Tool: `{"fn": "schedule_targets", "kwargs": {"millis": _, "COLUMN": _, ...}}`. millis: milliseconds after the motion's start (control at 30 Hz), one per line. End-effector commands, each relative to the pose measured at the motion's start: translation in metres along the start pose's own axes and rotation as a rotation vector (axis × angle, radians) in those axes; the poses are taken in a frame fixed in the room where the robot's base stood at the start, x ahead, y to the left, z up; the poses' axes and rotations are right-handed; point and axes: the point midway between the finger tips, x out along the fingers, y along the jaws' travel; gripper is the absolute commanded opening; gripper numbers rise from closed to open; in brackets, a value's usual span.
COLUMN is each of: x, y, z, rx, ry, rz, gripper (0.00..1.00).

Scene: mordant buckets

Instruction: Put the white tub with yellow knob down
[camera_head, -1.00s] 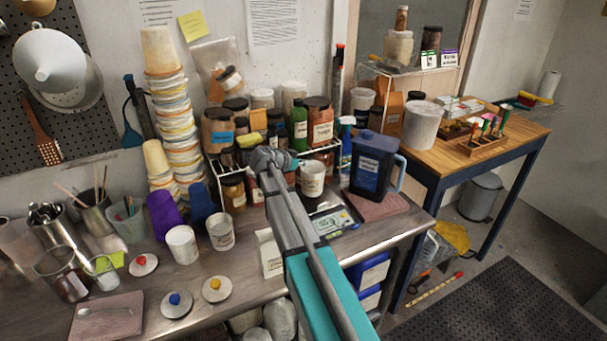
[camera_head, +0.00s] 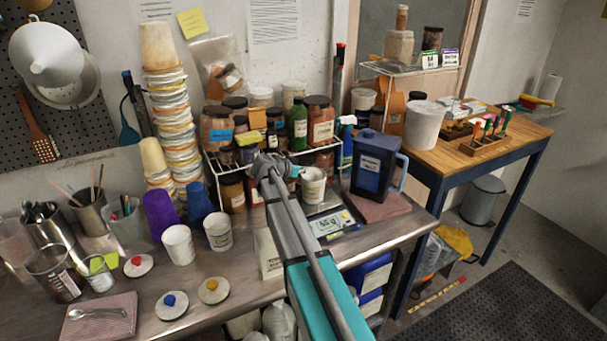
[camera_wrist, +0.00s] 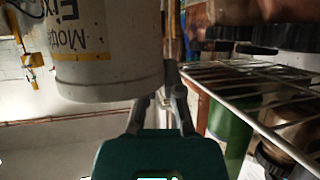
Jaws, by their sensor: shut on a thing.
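The white tub (camera_head: 313,186) with dark lettering is held at the end of my arm, in front of the wire rack. In the wrist view the tub (camera_wrist: 108,75) fills the upper left, with its lettering upside down. My gripper (camera_head: 292,171) is shut on it; the fingers (camera_wrist: 162,95) show beside its wall. No yellow knob shows on the held tub. A lid with a yellow knob (camera_head: 212,290) lies on the steel bench. In the head view the tub appears above the scale (camera_head: 332,224); I cannot tell its exact height.
The wire rack (camera_head: 222,168) of jars stands close behind; its bars (camera_wrist: 245,85) are near in the wrist view. A blue jug (camera_head: 372,165) stands to the right. Two white tubs (camera_head: 179,244) (camera_head: 219,231) stand left.

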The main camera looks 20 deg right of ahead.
Motion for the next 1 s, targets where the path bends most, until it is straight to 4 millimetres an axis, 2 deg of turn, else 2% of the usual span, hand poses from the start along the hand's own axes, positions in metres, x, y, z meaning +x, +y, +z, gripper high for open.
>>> {"fn": "schedule_targets", "kwargs": {"millis": 267, "x": 0.0007, "y": 0.0001, "z": 0.0010, "rx": 0.000, "ry": 0.000, "rz": 0.000, "gripper": 0.00}}
{"fn": "schedule_targets", "kwargs": {"millis": 300, "x": 0.0004, "y": 0.0000, "z": 0.0005, "rx": 0.000, "ry": 0.000, "rz": 0.000, "gripper": 0.14}}
{"fn": "schedule_targets", "kwargs": {"millis": 467, "x": 0.0003, "y": 0.0001, "z": 0.0003, "rx": 0.000, "ry": 0.000, "rz": 0.000, "gripper": 0.43}}
{"fn": "schedule_targets", "kwargs": {"millis": 1000, "x": -0.0052, "y": 0.0001, "z": -0.0014, "rx": 0.000, "ry": 0.000, "rz": -0.001, "gripper": 0.43}}
